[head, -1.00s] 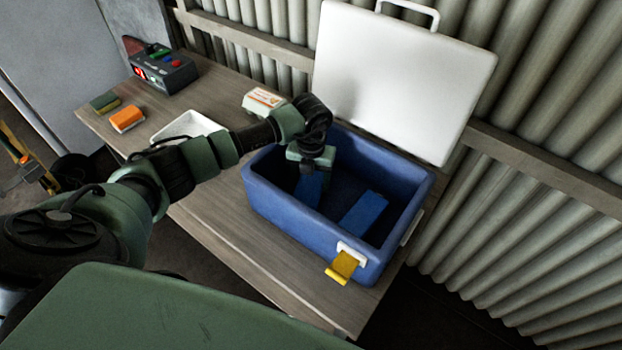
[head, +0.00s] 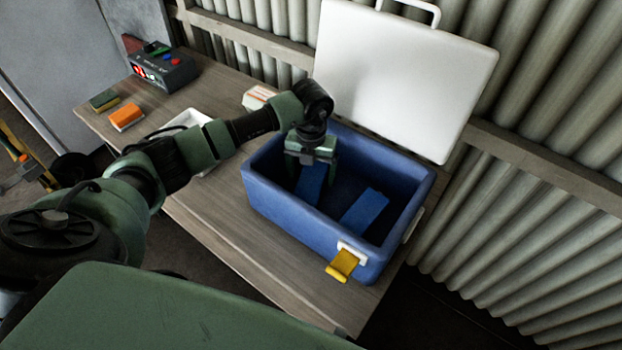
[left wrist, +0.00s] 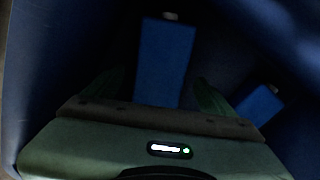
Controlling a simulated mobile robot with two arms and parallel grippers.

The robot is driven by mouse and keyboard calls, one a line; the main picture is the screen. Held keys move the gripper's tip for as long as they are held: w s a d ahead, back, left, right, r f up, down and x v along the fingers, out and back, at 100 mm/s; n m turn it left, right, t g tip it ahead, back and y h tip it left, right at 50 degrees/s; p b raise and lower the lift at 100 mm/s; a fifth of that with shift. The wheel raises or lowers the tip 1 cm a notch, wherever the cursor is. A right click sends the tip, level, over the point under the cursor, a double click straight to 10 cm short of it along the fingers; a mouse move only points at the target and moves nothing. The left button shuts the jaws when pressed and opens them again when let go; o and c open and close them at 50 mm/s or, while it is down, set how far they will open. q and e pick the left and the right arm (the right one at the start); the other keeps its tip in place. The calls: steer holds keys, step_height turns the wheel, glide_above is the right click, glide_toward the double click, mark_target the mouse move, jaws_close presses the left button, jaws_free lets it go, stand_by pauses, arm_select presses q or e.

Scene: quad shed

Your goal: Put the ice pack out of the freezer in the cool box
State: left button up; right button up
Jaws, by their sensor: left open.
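The blue cool box (head: 290,218) stands open on the bench, its white lid (head: 400,85) tilted up behind it. One blue ice pack (head: 310,186) is in its left part, and it also shows in the left wrist view (left wrist: 164,62). A second blue ice pack (head: 364,212) lies further right in the box and shows at the right of the left wrist view (left wrist: 259,105). My left gripper (head: 312,166) is open over the first pack, with its fingers apart on either side in the left wrist view. My right gripper is not in view.
A yellow latch (head: 342,265) hangs at the box's front. To the left on the bench (head: 215,235) are a white tray (head: 185,121), an orange block (head: 126,116), a green sponge-like block (head: 104,100), a dark device with red digits (head: 163,72) and a small white carton (head: 258,97).

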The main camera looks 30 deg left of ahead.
mark_target(311, 179)
arm_select(q)
step_height(311, 179, up, 9)
steer(key=b, duration=0.1)
steer(key=shift+r+b, duration=0.15)
steer(key=shift+b, duration=0.25)
